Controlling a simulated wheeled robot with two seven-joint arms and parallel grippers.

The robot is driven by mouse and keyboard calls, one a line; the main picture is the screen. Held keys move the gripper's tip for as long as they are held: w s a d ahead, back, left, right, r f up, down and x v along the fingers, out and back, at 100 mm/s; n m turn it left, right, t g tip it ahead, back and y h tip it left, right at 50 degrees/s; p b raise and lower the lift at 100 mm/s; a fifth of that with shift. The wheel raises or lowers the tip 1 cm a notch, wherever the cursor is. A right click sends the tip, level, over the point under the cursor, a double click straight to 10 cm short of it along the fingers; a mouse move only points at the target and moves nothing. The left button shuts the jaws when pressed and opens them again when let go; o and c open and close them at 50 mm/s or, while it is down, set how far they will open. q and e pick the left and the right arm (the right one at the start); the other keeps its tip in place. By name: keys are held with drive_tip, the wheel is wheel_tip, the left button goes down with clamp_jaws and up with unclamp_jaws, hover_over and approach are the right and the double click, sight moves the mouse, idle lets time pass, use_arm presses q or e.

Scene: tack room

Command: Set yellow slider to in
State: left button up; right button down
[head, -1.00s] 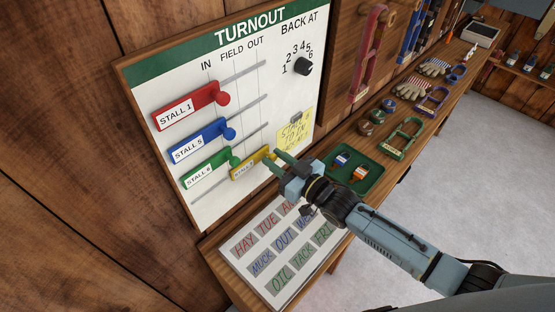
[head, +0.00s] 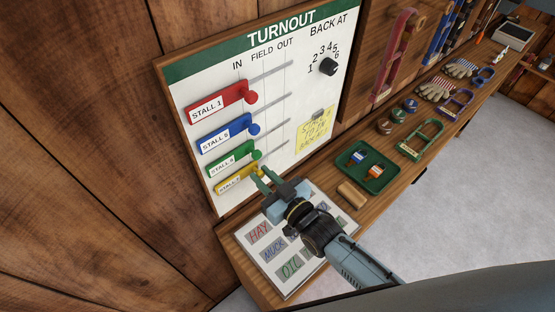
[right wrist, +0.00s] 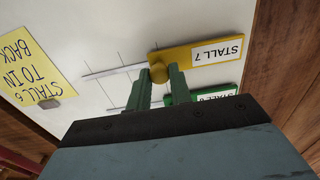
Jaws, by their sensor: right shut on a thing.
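The yellow slider (head: 232,182), labelled STALL 7, is the lowest slider on the white TURNOUT board (head: 205,91). Its knob is at the left end of its slot, roughly in line with the red, blue and green knobs above, under the IN side. In the right wrist view the yellow slider (right wrist: 215,52) shows its round knob between the green fingertips. My right gripper (head: 262,180) is shut on that knob; it also shows in the right wrist view (right wrist: 159,82). The slot left of the knob in that view is bare. My left gripper is not in view.
The green slider (head: 232,160) lies close above the yellow one, with the blue (head: 225,135) and red (head: 220,105) sliders higher. A yellow note (head: 315,130) and a black dial (head: 328,67) are to the right. A green tray (head: 367,167) and wooden block (head: 351,194) are on the bench.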

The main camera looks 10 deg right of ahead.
drive_tip(key=shift+s+a, duration=0.15)
drive_tip(key=shift+a, duration=0.15)
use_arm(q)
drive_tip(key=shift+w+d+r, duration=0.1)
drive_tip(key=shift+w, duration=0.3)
use_arm(e)
drive_tip(key=c, duration=1.3)
unclamp_jaws()
drive_tip(key=shift+s+a, duration=0.1)
drive_tip(key=shift+a, duration=0.05)
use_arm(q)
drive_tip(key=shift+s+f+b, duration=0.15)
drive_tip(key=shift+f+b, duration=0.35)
use_arm(e)
drive_tip(key=v, duration=1.3)
drive_tip(key=shift+s, duration=0.15)
